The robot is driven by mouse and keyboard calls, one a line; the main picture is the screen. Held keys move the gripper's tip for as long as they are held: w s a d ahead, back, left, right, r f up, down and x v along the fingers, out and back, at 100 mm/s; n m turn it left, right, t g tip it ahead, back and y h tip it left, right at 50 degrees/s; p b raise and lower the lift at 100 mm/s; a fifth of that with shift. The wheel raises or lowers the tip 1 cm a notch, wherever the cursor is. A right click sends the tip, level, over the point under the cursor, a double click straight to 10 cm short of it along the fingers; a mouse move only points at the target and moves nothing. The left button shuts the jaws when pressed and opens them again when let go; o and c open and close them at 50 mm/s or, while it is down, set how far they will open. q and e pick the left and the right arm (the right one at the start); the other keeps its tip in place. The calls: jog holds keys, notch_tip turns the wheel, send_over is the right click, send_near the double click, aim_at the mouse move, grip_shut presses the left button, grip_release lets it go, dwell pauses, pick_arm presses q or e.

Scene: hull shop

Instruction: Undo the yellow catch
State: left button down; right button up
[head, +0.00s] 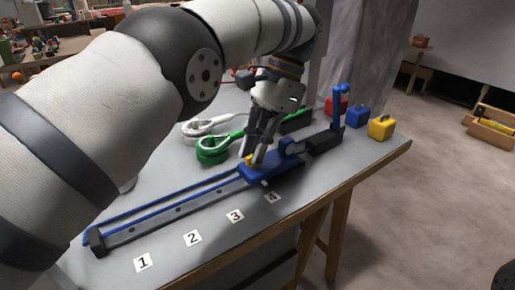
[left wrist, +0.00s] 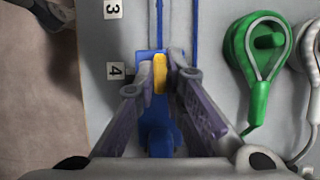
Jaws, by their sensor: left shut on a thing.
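The yellow catch (head: 249,160) sits on top of a blue carriage (head: 262,176) on the long rail, beside label 4. In the left wrist view the yellow catch (left wrist: 159,73) stands upright in the picture between my two fingertips. My left gripper (head: 255,157) comes down from above and is shut on the catch, with a finger on each side of it. The left gripper (left wrist: 160,76) also shows in the left wrist view, over the blue carriage (left wrist: 158,132). The fingers partly hide the carriage. My right gripper is not in view.
The rail (head: 150,227) with blue strips runs along the grey table (head: 350,165), with numbered labels in front. Behind it lie a green looped piece (head: 213,151) and a white one (head: 193,127). A blue upright (head: 338,105) and coloured blocks (head: 381,127) stand at the right end.

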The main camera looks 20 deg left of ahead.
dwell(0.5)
pick_arm(q)
jog(key=c, duration=1.7)
grip_release()
